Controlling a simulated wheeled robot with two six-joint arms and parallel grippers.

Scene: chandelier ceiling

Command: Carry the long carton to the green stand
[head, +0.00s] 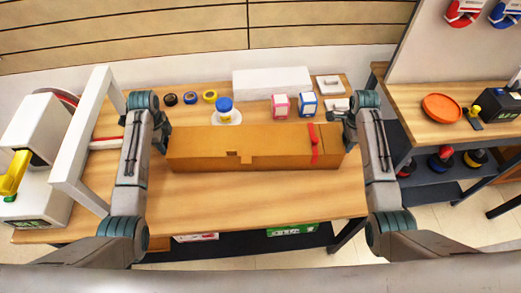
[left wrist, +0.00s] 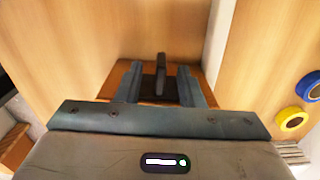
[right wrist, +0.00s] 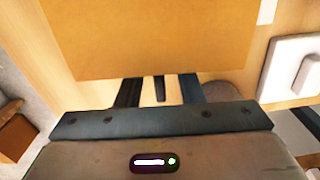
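The long carton (head: 205,150) is orange-brown with a red strap near its right end. It appears to rest lengthwise on the wooden table. My left gripper (head: 164,138) is at its left end; my right gripper (head: 349,132) is at its right end. In the left wrist view the fingers (left wrist: 160,88) stand apart on either side of a dark upright piece, with gaps visible. In the right wrist view the fingers (right wrist: 159,92) are also apart beside the carton (right wrist: 150,40), with a dark piece between them. I cannot make out a green stand.
Behind the carton stand a blue-lidded jar (head: 224,105), a pink box (head: 281,106), a blue box (head: 308,104), tape rolls (head: 190,98) and a white block (head: 271,82). A white frame (head: 72,150) is at left. A side bench (head: 405,98) is at right. The table front (head: 265,200) is clear.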

